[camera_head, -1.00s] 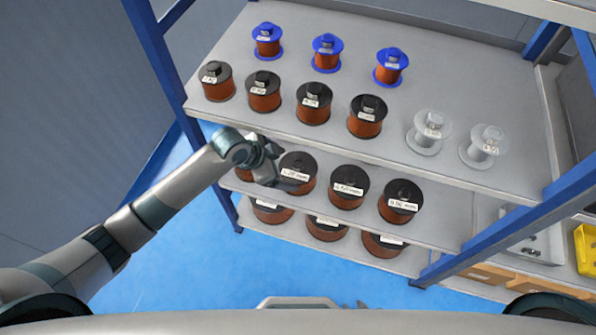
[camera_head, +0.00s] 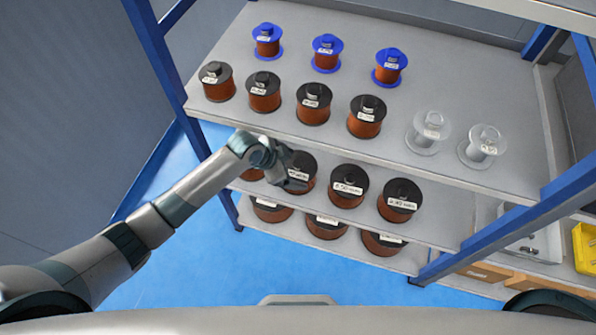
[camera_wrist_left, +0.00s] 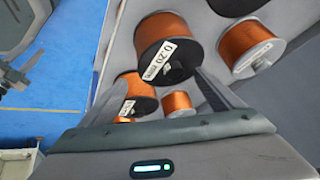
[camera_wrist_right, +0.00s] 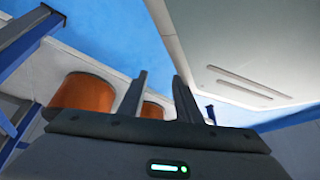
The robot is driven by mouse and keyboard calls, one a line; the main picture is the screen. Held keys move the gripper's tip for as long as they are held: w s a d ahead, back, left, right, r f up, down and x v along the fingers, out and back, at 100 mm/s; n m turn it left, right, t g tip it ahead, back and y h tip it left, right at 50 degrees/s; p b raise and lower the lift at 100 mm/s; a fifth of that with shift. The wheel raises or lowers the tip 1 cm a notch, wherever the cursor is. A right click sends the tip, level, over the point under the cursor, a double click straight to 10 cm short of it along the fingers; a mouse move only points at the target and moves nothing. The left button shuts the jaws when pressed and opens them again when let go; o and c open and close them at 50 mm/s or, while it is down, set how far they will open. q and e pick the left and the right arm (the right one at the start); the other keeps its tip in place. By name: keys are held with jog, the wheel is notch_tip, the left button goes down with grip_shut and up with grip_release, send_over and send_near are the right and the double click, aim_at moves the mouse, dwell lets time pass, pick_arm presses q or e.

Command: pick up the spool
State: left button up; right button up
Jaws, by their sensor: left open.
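My left gripper (camera_head: 292,180) is open at the front of the middle shelf, by a black-flanged spool (camera_head: 303,160) with copper-coloured winding, which it partly covers. In the left wrist view, a spool labelled 0.20 mm (camera_wrist_left: 166,32) lies ahead, between and beyond the open fingers (camera_wrist_left: 163,88); I see no grip on it. Two more black-flanged spools (camera_head: 348,184) (camera_head: 400,200) stand to the right on that shelf, and another (camera_head: 250,174) is partly hidden at the left. My right gripper (camera_wrist_right: 160,82) looks open and empty in its wrist view; it is not visible in the head view.
The top shelf (camera_head: 450,85) holds blue-flanged spools (camera_head: 326,53), black-flanged spools (camera_head: 314,103) and clear empty ones (camera_head: 428,132). It overhangs the middle shelf. More spools (camera_head: 327,228) stand on the bottom shelf. Blue posts (camera_head: 158,75) frame the rack. A yellow bin (camera_head: 585,248) is at right.

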aim_at(298, 172)
pick_arm(q)
jog(key=shift+x, duration=1)
jog(key=shift+w+d+f, duration=0.15)
jog(key=shift+d+f, duration=0.1)
jog(key=shift+f, duration=0.05)
jog(key=shift+c, duration=0.9)
jog(key=c, duration=2)
jog(key=shift+o, duration=0.2)
jog(key=shift+w+r, duration=0.15)
pick_arm(e)
jog(key=shift+s+d+f+g, duration=0.15)
jog(key=shift+s+d+f, duration=0.1)
jog(key=shift+s, duration=0.3)
jog(key=shift+s+d+f+g, duration=0.1)
jog(key=shift+s+d+g, duration=0.1)
jog(key=shift+s, duration=0.35)
